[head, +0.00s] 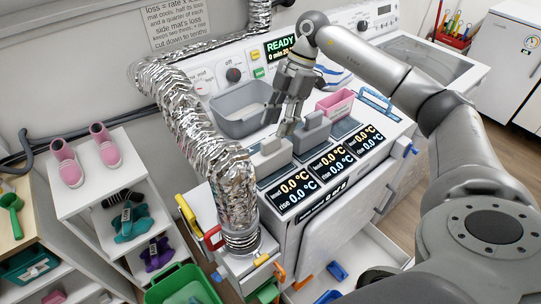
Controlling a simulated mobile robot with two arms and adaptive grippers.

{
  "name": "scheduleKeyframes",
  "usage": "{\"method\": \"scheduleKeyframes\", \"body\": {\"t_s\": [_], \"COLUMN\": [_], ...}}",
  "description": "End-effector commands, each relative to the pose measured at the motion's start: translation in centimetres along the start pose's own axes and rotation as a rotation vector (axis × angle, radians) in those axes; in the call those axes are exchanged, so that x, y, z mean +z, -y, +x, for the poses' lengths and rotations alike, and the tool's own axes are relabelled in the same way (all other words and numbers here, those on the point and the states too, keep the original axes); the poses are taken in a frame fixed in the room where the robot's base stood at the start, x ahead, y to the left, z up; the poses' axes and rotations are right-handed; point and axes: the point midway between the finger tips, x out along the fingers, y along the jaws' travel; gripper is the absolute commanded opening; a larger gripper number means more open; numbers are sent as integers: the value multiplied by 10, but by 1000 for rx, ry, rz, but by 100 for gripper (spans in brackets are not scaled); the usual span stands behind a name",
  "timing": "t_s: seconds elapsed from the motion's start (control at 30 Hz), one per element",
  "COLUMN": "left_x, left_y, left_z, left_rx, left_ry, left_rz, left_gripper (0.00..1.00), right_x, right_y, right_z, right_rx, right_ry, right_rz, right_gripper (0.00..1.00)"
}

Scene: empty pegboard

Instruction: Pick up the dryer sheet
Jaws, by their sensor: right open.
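My right gripper (288,128) reaches in from the right over the white machine's top and points down. Its fingers are open, with the tips close to two light grey blocks, one at left (270,160) and one at right (313,133). I cannot tell whether the fingertips touch either block. I cannot make out a dryer sheet for sure; a thin sheet could be hidden behind the fingers or blocks. My left gripper is not in view.
A grey basin (240,108) and a pink bin (335,103) stand near the gripper. A silver foil duct (205,150) rises left of it. Temperature displays (331,160) line the front edge. A shelf with pink shoes (100,150) stands left. An open white drawer lies below.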

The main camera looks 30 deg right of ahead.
Motion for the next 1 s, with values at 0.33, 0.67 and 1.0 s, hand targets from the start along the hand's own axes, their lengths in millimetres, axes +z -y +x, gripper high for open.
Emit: {"method": "scheduleKeyframes", "body": {"t_s": [0.33, 0.67, 1.0], "left_x": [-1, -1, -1], "left_y": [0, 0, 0], "left_z": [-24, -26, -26], "left_rx": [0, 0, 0], "left_ry": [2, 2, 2], "left_rz": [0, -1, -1], "left_gripper": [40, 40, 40], "right_x": [-2, 0, 0], "right_y": [-5, -6, -6], "right_z": [36, 59, 58], "right_rx": [-3, 2, 2], "right_ry": [-3, -2, -2], "right_rz": [-1, -3, -3], "right_gripper": [41, 41, 9]}}
